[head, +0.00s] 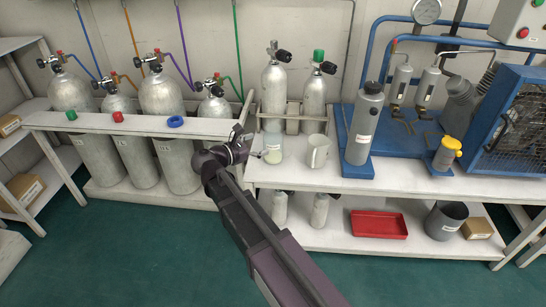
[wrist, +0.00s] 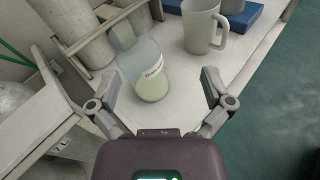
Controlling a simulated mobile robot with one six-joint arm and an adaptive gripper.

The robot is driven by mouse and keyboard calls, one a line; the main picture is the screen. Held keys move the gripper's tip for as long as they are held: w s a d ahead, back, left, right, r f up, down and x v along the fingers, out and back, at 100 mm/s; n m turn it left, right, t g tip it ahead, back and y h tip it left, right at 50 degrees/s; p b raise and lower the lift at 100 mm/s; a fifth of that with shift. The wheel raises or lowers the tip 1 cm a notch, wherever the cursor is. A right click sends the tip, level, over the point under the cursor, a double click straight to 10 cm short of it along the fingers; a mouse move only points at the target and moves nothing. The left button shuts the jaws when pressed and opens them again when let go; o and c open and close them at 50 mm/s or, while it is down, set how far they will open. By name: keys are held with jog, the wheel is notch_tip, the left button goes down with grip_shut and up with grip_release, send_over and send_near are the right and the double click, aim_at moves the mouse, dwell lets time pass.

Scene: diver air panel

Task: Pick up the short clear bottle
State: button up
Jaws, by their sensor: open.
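The short clear bottle (wrist: 150,84) stands upright on the white bench, with pale liquid low inside and a white label. In the head view the bottle (head: 272,153) is just right of my gripper (head: 250,150). In the wrist view my gripper (wrist: 160,78) is open, with one finger to each side of the bottle's lower part. I see no finger touching it. A grey mug (wrist: 201,28) stands close to the bottle's right; it also shows in the head view (head: 318,151).
A rack with two metal cylinders (head: 274,95) stands behind the bottle. A grey labelled canister (head: 363,128) on a blue base is further right. The white cylinder stand (head: 95,124) is to the left. Bench space in front of the bottle is clear.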

aim_at(267, 133)
jog(key=a+n+b, duration=0.1)
jog(key=a+f+n+t+b, duration=0.1)
jog(key=a, duration=0.1)
jog(key=a+t+b, duration=0.1)
jog(key=a, duration=0.1)
jog(key=shift+s+a+f+n, duration=0.2)
jog(key=shift+f+n, duration=0.1)
jog(key=shift+n, duration=0.1)
jog(key=x, duration=0.8)
jog(key=shift+w+d, duration=0.15)
jog(key=shift+d, duration=0.05)
jog(key=shift+w, duration=0.1)
jog(key=shift+d, duration=0.1)
jog(key=shift+r+p+x, duration=0.15)
jog(key=shift+x, duration=1.15)
jog(key=shift+r+p+x, duration=0.15)
jog(key=shift+x, duration=1.15)
jog(key=shift+d, duration=0.1)
